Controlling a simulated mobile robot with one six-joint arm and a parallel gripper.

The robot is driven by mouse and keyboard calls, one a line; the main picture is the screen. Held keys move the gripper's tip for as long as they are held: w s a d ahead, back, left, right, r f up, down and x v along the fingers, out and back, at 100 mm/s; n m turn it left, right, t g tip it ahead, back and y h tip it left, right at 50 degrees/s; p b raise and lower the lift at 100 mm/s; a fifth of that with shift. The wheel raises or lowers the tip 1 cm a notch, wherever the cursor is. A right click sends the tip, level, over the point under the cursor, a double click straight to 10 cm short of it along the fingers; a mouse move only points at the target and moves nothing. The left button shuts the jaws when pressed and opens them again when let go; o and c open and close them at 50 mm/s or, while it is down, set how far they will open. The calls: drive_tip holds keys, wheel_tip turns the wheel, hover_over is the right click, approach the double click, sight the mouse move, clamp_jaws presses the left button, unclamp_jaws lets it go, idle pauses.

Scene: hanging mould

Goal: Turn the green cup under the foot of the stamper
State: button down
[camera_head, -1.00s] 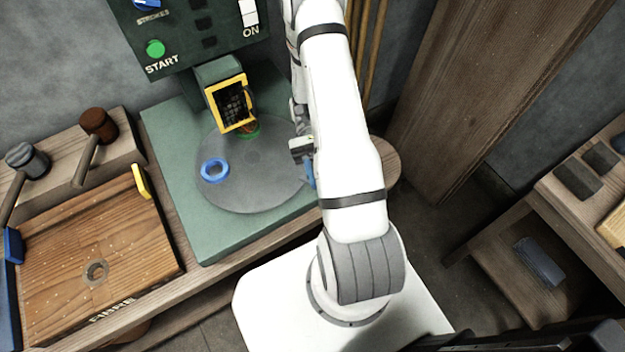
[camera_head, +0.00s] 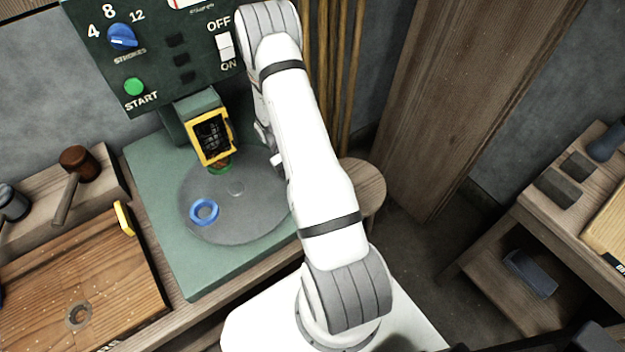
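The green cup (camera_head: 219,169) is on the grey round turntable (camera_head: 250,222), just below the lower edge of the stamper's yellow-framed head (camera_head: 211,137). The head hides part of the cup, and I cannot tell whether it is exactly under the foot. A blue ring-shaped cup (camera_head: 204,211) is on the left front of the turntable. My arm comes down over the turntable's right side. Only a small light part of my gripper (camera_head: 277,160) shows at the arm's left edge, near the turntable's right rim. Its fingers are hidden behind my arm.
The green panel has a blue strokes knob (camera_head: 122,37), a green start button (camera_head: 133,86) and an off/on switch (camera_head: 225,47). A wooden tray (camera_head: 75,275) and mallets are on the left. A round wooden stool top (camera_head: 358,187) is right of my arm.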

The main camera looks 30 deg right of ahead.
drive_tip(key=shift+w+d, duration=0.1)
drive_tip(key=shift+w, duration=0.05)
drive_tip(key=c, duration=1.2)
unclamp_jaws()
drive_tip(key=shift+w, duration=0.1)
drive_tip(key=shift+c, duration=0.2)
drive_tip(key=shift+o, duration=0.9)
wheel_tip(320, 180, up, 10)
